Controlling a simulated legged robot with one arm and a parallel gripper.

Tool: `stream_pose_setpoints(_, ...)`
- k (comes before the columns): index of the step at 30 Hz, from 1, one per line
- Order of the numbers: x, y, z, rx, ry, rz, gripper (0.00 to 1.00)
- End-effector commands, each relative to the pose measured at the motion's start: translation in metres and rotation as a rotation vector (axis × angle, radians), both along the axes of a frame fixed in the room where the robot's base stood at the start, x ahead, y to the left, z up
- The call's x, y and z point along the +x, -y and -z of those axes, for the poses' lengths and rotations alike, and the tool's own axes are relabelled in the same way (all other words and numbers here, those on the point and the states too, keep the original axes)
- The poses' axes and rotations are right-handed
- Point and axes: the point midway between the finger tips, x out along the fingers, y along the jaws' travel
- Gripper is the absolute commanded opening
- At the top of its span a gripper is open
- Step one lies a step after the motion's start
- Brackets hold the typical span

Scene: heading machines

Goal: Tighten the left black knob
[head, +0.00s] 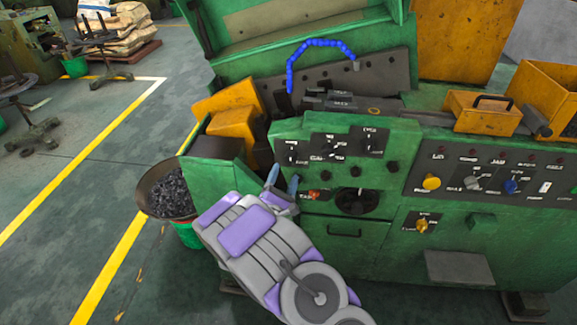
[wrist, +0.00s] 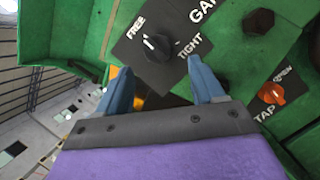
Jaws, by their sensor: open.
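The left black knob (wrist: 160,46) sits on a dark plate marked FREE and TIGHT in the wrist view. Its white pointer mark lies on the side toward FREE. In the head view it is small, on the leftmost dark plate (head: 291,151) of the green machine's front. My gripper (head: 284,173) is open and empty, below that plate in the head view. In the wrist view the two blue fingers of my gripper (wrist: 160,67) are spread, with the knob just beyond and between their tips. I see no contact with the knob.
A black hex knob (wrist: 258,22) and an orange TAP knob (wrist: 270,93) are to the right in the wrist view. A bowl of dark chips (head: 169,193) stands left of my arm. Open floor (head: 60,240) lies to the left.

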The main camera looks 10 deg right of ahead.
Motion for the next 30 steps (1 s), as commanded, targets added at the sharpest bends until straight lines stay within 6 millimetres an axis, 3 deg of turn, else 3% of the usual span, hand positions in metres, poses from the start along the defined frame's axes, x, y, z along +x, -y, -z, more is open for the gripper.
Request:
stream_pose_setpoints(9, 0.035, 0.018, -0.011, 0.0, 0.001, 0.002, 0.68)
stream_pose_setpoints(23, 0.044, 0.022, -0.015, -0.001, 0.0, -0.001, 0.68)
stream_pose_setpoints(30, 0.044, 0.022, -0.015, 0.0, 0.0, 0.0, 0.45)
